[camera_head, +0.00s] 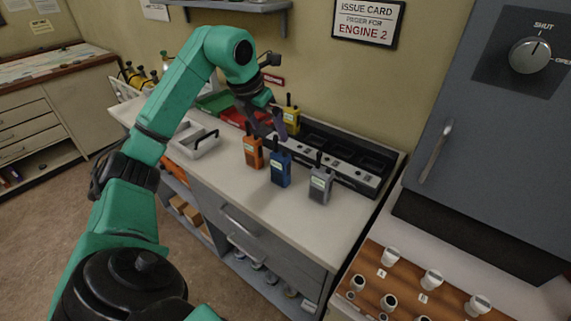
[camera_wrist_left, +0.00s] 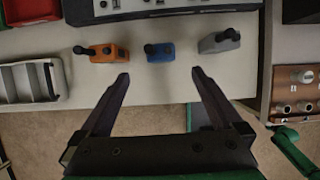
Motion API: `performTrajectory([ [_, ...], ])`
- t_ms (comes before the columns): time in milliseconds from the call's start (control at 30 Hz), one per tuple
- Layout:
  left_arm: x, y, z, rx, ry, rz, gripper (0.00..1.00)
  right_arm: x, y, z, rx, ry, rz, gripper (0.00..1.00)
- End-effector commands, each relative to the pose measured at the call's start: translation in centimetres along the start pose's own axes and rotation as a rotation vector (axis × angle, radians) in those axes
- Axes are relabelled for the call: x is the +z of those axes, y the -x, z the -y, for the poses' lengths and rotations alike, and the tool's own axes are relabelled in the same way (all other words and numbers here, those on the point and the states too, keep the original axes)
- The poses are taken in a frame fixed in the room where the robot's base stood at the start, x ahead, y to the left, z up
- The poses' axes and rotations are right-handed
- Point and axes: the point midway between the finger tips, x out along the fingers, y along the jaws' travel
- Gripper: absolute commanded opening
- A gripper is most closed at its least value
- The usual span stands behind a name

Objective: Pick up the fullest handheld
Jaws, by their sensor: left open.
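An orange handheld (camera_head: 253,150), a blue handheld (camera_head: 280,168) and a grey handheld (camera_head: 320,184) stand upright in a row on the counter. A yellow handheld (camera_head: 291,120) stands in the long dark charger rack (camera_head: 352,178) behind them. Small pale displays show on their fronts, too small to read. My left gripper (camera_head: 274,127) is open and empty above the row. In the left wrist view, the blue handheld (camera_wrist_left: 160,52) shows just beyond the gap between the open fingertips (camera_wrist_left: 160,76), with the orange one (camera_wrist_left: 108,53) to the left and the grey one (camera_wrist_left: 219,41) to the right.
Several white cups (camera_head: 431,279) stand on a brown board at lower right. A grey cabinet (camera_head: 480,130) rises at right. The front counter strip (camera_head: 240,190) is clear.

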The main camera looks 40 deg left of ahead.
Motion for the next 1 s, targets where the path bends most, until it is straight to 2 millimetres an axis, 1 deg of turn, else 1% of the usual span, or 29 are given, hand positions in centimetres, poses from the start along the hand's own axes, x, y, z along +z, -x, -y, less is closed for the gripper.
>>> performTrajectory([
  [33,-0.2,-1.4,0.2,-0.005,-0.002,-0.008,1.0,0.4,0.1,0.0,-0.001,-0.001,0.007,0.5],
  [200,-0.1,-5.7,0.3,-0.008,-0.003,-0.006,1.0,0.6,1.1,0.1,-0.001,-0.001,0.012,0.5],
  [300,0.1,-7.2,0.3,-0.008,-0.003,-0.002,1.0,0.5,1.5,0.0,-0.001,-0.001,0.011,0.5],
  [367,0.1,-7.9,0.3,-0.008,-0.004,-0.003,1.0,0.3,1.8,0.0,0.0,-0.002,0.008,0.5],
  [467,0.2,-9.3,0.2,-0.011,-0.002,-0.005,1.0,-0.2,3.1,0.0,0.0,-0.002,0.002,0.5],
  [533,0.2,-10.7,0.1,-0.012,-0.002,-0.005,1.0,-0.4,4.1,-0.1,0.0,-0.002,0.0,0.5],
  [600,0.2,-12.1,0.1,-0.011,-0.003,-0.001,1.0,-0.5,4.2,-0.1,0.0,-0.002,-0.001,0.5],
  [700,0.1,-13.0,0.0,-0.007,-0.005,-0.001,1.0,-0.5,4.2,0.0,-0.001,-0.002,-0.002,0.5],
  [867,0.1,-13.1,0.0,-0.006,-0.006,0.0,1.0,-0.5,4.0,0.1,-0.002,-0.002,-0.002,0.5],
  [900,0.1,-13.1,0.0,-0.006,-0.006,0.0,0.85,-0.5,4.0,0.1,-0.002,-0.002,-0.002,0.5],
  [967,0.1,-13.1,0.0,-0.006,-0.006,0.001,0.62,-0.5,4.0,0.1,-0.003,-0.002,-0.002,0.5],
  [1000,0.1,-13.0,0.0,-0.006,-0.006,0.001,0.46,-0.5,4.0,0.2,-0.003,-0.002,-0.003,0.5],
])
